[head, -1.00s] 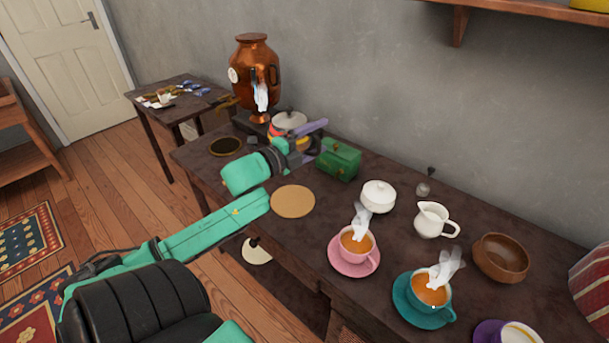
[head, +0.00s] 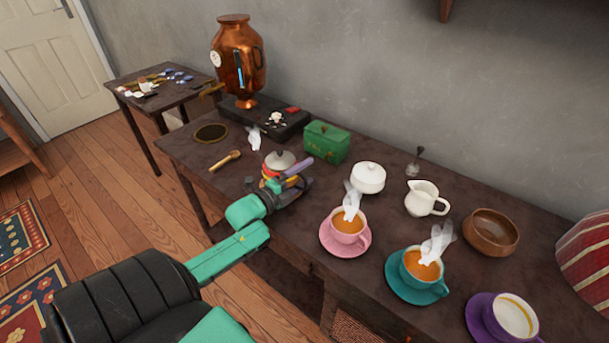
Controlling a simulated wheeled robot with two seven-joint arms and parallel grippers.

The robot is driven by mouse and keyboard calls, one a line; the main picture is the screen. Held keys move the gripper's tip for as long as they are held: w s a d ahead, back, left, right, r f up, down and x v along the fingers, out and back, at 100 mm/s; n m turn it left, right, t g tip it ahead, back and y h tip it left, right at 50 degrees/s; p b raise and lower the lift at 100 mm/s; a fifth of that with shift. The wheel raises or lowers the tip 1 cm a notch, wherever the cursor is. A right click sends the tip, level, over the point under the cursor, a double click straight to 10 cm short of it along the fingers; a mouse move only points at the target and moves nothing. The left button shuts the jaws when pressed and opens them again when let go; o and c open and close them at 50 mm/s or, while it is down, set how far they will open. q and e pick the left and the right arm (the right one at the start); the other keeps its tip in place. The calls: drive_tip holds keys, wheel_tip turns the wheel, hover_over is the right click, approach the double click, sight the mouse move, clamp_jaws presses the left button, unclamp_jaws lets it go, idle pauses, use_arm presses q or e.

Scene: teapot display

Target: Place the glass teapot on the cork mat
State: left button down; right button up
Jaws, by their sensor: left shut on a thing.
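The glass teapot (head: 279,160) has a pale lid, red and yellow showing on its body, and a purple handle. It is at the middle of the dark table, left of the pink cup. My left gripper (head: 291,183) is shut on the teapot at its handle side, and covers much of its lower body. My right gripper is not in view.
A green box (head: 326,142) and a white lidded bowl (head: 368,178) stand close behind and right. A pink cup (head: 347,227) steams at the right. A wooden spoon (head: 225,160) lies left. A black burner (head: 268,117) and copper urn (head: 238,62) stand at the back.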

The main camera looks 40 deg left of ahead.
use_arm(q)
drive_tip(key=shift+r, duration=0.15)
drive_tip(key=shift+c, duration=0.5)
unclamp_jaws()
drive_tip(key=shift+f, duration=0.2)
drive_tip(key=shift+r, duration=0.2)
drive_tip(key=shift+s+f, duration=0.1)
drive_tip(key=shift+s, duration=0.2)
drive_tip(key=s, duration=0.3)
drive_tip(key=s+a, duration=0.1)
drive_tip(key=s, duration=0.7)
drive_tip(key=shift+s+a+p, duration=0.15)
drive_tip(key=shift+s+p, duration=0.1)
drive_tip(key=shift+p, duration=0.05)
